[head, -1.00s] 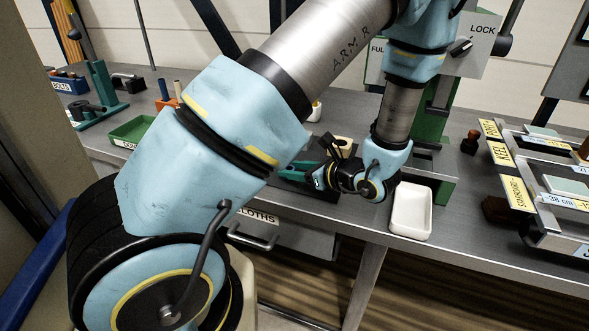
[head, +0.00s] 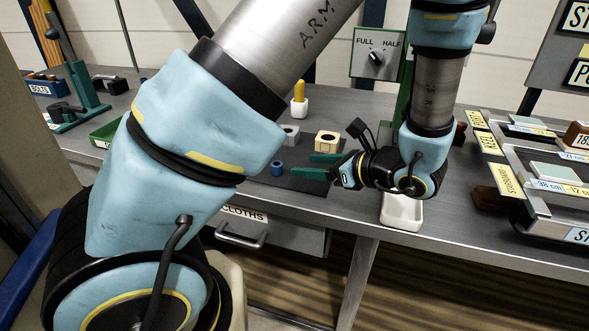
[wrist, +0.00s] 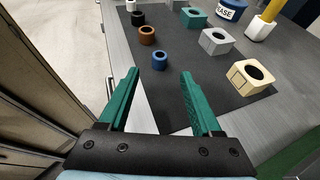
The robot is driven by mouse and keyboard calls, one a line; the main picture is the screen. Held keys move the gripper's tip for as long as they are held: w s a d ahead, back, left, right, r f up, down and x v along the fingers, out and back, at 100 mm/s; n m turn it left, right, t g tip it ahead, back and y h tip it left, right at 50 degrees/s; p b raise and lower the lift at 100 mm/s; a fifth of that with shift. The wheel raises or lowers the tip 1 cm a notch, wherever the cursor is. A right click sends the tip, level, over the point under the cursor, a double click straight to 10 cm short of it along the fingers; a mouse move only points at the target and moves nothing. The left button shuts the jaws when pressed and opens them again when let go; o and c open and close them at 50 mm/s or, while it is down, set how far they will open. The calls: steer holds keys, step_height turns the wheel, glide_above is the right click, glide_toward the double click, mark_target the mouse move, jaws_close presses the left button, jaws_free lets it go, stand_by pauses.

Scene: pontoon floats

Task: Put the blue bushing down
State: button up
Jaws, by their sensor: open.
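The blue bushing (head: 277,169) stands on the dark mat (head: 300,184) on the bench, just left of my gripper's fingertips. In the wrist view the blue bushing (wrist: 160,61) is slightly beyond the tips, about midway between them, with mat visible around it. My gripper (head: 301,164) is open, its two green fingers spread and empty. The open fingers also show in the wrist view (wrist: 159,74). Nothing appears to touch the bushing.
On the mat are a brown bushing (wrist: 147,35), a black one (wrist: 138,18), a grey block (wrist: 216,41), a green block (wrist: 194,18) and a cream block (wrist: 252,77). A white tray (head: 402,212) lies below my wrist. A labelled rack (head: 520,195) stands at right.

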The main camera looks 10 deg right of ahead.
steer(key=shift+v, duration=1.2)
steer(key=a+n+g, duration=0.1)
steer(key=a, duration=0.1)
steer(key=a+n+g, duration=0.1)
steer(key=a+n, duration=0.1)
steer(key=a+n+g, duration=0.1)
steer(key=a+g, duration=0.1)
steer(key=shift+w+a+f+y, duration=0.2)
steer(key=shift+w+a+y, duration=0.1)
steer(key=shift+w+y, duration=0.1)
steer(key=a+r+n+g+h, duration=0.1)
steer(key=a+n+g+h, duration=0.1)
steer(key=a+n+h, duration=0.2)
steer(key=w+a+r+n+g+h, duration=0.1)
steer(key=a+n+g+h, duration=0.2)
steer(key=a+n, duration=0.7)
steer(key=n+h, duration=0.2)
steer(key=n, duration=0.7)
steer(key=shift+w+a+r+h, duration=0.2)
steer(key=shift+a+h, duration=0.1)
steer(key=shift+a, duration=0.1)
